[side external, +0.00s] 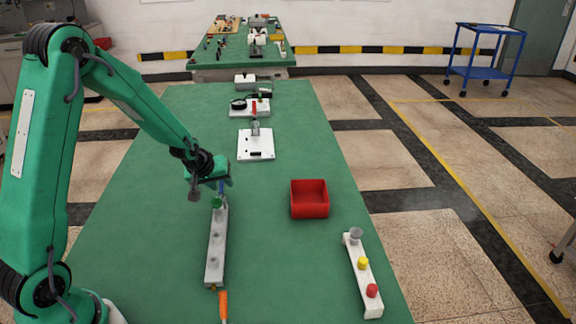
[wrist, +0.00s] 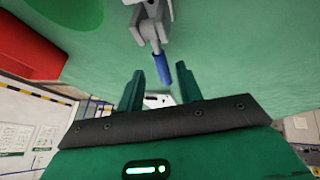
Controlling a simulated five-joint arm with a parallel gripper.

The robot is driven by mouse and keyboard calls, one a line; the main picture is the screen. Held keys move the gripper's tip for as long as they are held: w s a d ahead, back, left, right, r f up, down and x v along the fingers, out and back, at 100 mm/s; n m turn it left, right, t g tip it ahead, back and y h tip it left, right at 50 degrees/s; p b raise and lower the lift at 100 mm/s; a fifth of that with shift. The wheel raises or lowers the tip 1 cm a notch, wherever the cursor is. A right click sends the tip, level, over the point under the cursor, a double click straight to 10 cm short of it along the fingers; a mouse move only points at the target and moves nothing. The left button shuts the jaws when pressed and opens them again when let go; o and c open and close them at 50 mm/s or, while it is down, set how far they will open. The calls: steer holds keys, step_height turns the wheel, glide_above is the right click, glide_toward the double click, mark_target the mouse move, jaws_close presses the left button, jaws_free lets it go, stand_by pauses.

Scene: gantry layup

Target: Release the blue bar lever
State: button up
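The blue bar lever (wrist: 161,73) shows in the wrist view as a short blue grip on a grey arm. It lies between the tips of my open gripper (wrist: 160,75), with a visible gap on both sides. In the side view the blue lever (side external: 221,186) stands at the far end of a long grey bar (side external: 216,250), close under my gripper (side external: 222,181). My gripper partly hides it there. Whether the lever is raised or flat is hard to tell.
A green knob (side external: 217,203) sits on the bar near the lever, and an orange handle (side external: 223,303) is at its near end. A red bin (side external: 309,199) and a white block with coloured knobs (side external: 363,275) are to the right. White fixtures stand farther back.

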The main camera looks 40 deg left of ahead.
steer(key=shift+s+a+r, duration=0.1)
stand_by(0.3)
steer(key=v, duration=0.7)
steer(key=shift+r, duration=0.25)
steer(key=shift+s, duration=0.1)
stand_by(0.4)
steer(key=shift+w+a+g, duration=0.2)
steer(key=shift+w+g, duration=0.4)
steer(key=shift+g, duration=0.1)
steer(key=shift+x, duration=3.8)
steer(key=shift+f, duration=0.1)
